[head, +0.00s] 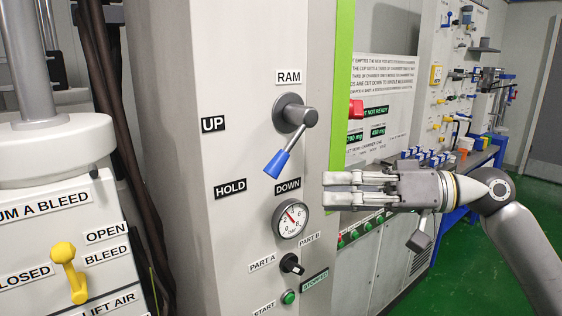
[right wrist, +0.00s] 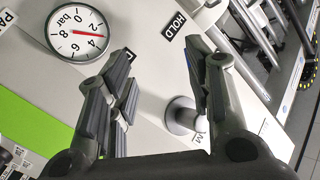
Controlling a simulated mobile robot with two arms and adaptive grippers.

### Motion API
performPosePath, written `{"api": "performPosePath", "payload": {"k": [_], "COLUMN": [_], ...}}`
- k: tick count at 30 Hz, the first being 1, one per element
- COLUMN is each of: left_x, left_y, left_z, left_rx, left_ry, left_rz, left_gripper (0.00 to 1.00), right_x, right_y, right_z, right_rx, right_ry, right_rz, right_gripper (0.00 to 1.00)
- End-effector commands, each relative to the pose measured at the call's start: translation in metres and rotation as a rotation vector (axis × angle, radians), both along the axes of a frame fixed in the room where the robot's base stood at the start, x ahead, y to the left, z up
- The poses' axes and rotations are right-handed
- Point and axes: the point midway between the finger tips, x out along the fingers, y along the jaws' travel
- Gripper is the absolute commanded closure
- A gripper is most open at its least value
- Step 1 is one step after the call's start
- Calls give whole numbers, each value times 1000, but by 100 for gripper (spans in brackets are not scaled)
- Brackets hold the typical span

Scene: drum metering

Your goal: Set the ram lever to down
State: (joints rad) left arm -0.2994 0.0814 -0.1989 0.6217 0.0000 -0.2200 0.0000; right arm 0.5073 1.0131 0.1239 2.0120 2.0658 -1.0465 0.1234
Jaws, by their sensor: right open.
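The ram lever has a grey hub (head: 293,113) under the RAM label on the grey panel, and a blue handle (head: 277,163). The handle slants down and left, its tip between the HOLD label (head: 230,189) and the DOWN label (head: 287,184), closer to DOWN. My right gripper (head: 326,188) is to the right of the handle, apart from it, fingers pointing left. In the right wrist view my right gripper (right wrist: 160,52) is open with nothing between its fingers. The hub (right wrist: 184,116) shows there; the handle is mostly hidden behind a finger. My left gripper is out of view.
A pressure gauge (head: 290,218) sits below DOWN, with a black selector knob (head: 291,264) and a green button (head: 288,297) beneath. A red part (head: 356,109) sticks out by the green panel edge (head: 341,90). A yellow lever (head: 69,272) is at the lower left.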

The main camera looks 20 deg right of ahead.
Motion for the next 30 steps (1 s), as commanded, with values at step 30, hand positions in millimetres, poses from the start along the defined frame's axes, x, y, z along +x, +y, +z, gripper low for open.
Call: {"api": "performPosePath", "payload": {"k": [30], "left_x": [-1], "left_y": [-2], "left_z": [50], "left_rx": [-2], "left_ry": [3], "left_rz": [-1], "left_gripper": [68], "right_x": [31], "right_y": [79], "right_z": [51], "right_rx": [81], "right_ry": [-30], "right_rz": [26], "right_gripper": [53]}}
